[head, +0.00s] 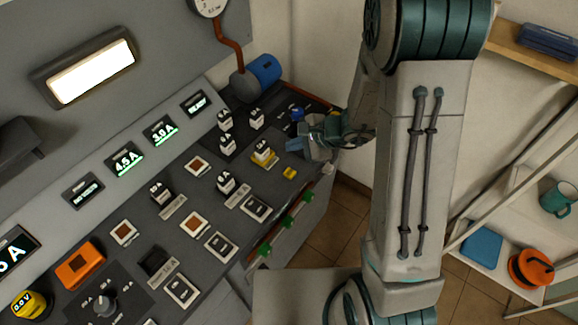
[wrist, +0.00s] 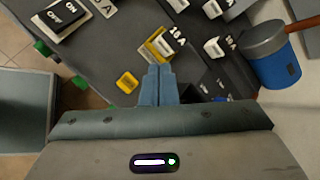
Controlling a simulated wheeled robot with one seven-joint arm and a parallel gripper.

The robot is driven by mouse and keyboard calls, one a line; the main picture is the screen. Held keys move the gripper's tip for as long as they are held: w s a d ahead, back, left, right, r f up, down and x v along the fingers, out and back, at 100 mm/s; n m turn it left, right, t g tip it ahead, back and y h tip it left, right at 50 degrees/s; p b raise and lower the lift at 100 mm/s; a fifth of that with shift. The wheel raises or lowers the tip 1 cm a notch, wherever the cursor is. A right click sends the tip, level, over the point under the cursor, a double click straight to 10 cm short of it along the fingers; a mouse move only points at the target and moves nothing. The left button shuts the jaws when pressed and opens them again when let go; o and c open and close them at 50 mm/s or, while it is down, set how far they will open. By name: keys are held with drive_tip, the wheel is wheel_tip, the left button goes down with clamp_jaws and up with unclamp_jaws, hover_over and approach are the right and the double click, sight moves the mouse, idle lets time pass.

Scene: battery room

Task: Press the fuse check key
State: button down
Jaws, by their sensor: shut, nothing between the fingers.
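A small yellow key (head: 289,173) sits near the right edge of the sloped grey panel. It also shows in the wrist view (wrist: 126,83), left of my fingertips. I cannot read a label that names it as the fuse check key. A white fuse block in a yellow frame (head: 263,155) is just left of it; in the wrist view this frame (wrist: 154,50) is just beyond my fingertips, beside a "16A" mark. My gripper (head: 293,146) is shut and empty over the panel's right end. Its blue fingers (wrist: 157,68) lie together. I cannot tell whether they touch the panel.
Several white fuse blocks (head: 225,183) and switches (head: 257,208) stand on the panel. A blue cylinder (head: 264,70) with a red pipe is at the back. Green pieces on a rail (head: 293,193) line the front edge. Shelves with a mug (head: 559,198) are at the right.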

drive_tip(key=shift+f, duration=0.2)
drive_tip(key=b, duration=0.5)
hover_over(294, 173)
wheel_tip(294, 173, down, 7)
drive_tip(key=shift+a+r, duration=0.1)
drive_tip(key=shift+f+b, duration=0.85)
drive_tip(key=shift+b, duration=0.3)
drive_tip(key=shift+f, duration=0.1)
idle(1.0)
drive_tip(key=shift+s+f+b, duration=0.1)
drive_tip(key=shift+f+b, duration=0.25)
drive_tip(key=shift+b, duration=0.4)
drive_tip(key=shift+f+b, duration=0.35)
drive_tip(key=shift+b, duration=0.25)
idle(0.4)
drive_tip(key=shift+r, duration=0.1)
drive_tip(key=shift+r+p, duration=0.4)
drive_tip(key=shift+r, duration=0.35)
